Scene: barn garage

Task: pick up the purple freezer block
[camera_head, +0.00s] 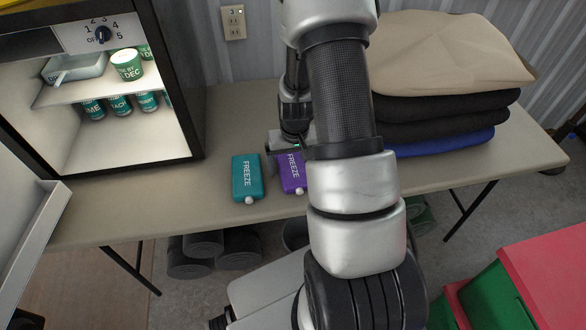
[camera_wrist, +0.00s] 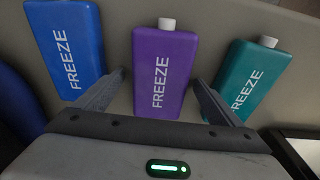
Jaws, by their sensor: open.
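The purple freezer block (camera_head: 291,174) lies on the table, partly hidden by my arm in the head view. In the wrist view the purple block (camera_wrist: 163,72) is in the middle, with a white cap and the word FREEZE. My gripper (camera_wrist: 159,80) is open, with one finger to each side of the purple block. I cannot tell whether either finger touches it. In the head view my gripper (camera_head: 287,153) is at the block's far end, mostly covered by my arm.
A teal freezer block (camera_head: 247,177) lies to the left; it also shows at right in the wrist view (camera_wrist: 246,80). A blue block (camera_wrist: 68,45) is close on the other side.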

